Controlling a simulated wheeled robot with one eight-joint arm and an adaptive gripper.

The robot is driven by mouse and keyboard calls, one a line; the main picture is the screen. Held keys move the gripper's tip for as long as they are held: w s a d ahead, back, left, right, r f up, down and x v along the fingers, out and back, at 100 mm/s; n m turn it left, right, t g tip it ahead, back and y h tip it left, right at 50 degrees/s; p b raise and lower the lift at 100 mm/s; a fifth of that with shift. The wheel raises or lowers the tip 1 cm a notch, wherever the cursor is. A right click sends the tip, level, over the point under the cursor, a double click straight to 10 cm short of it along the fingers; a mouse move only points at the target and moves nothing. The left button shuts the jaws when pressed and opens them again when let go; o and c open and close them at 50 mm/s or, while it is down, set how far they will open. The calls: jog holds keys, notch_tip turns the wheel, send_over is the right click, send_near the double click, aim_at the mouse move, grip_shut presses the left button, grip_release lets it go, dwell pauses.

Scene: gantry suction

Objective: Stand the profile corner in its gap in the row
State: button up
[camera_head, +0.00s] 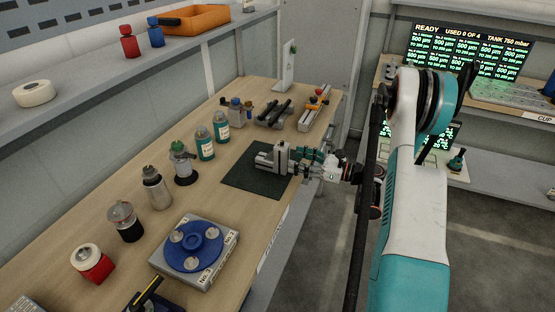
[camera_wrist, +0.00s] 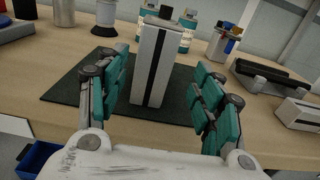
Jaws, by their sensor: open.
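The profile corner (camera_head: 282,156), a pale grey slotted piece with an upright leg and a low leg to the left, stands on a dark green mat (camera_head: 237,178). In the wrist view the profile corner (camera_wrist: 150,72) is upright, with a black slot down its face. My gripper (camera_head: 297,160) is at the right of the corner in the head view. In the wrist view my gripper (camera_wrist: 157,85) is open, with teal fingers on either side of the corner and visible space beside it. Which gap belongs to the corner I cannot tell.
Teal-labelled bottles (camera_head: 206,143), a steel bottle (camera_head: 156,188) and jars line the bench's back. Black profiles (camera_head: 271,113) and a tool block (camera_head: 237,113) lie beyond the mat. A blue disc fixture (camera_head: 193,246) sits nearer. Bare bench (camera_wrist: 265,143) shows right of the mat.

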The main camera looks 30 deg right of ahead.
aim_at(266, 156)
jog(key=b+x, duration=0.1)
jog(key=x, duration=0.6)
jog(key=shift+a, duration=0.1)
jog(key=b+x, duration=0.2)
jog(key=x, duration=0.3)
jog(key=shift+s+a+f, duration=0.1)
jog(key=shift+s+a, duration=0.05)
jog(key=shift+a, duration=0.15)
grip_shut()
notch_tip(266, 156, up, 20)
jog(key=p, duration=0.6)
jog(key=w+a+m+t+h, duration=0.2)
jog(key=a+m+h, duration=0.5)
jog(key=a+h, duration=0.4)
jog(key=a+t, duration=0.1)
jog(key=a, duration=0.5)
jog(key=shift+f+m+t, duration=0.3)
jog(key=shift+f+t, duration=0.1)
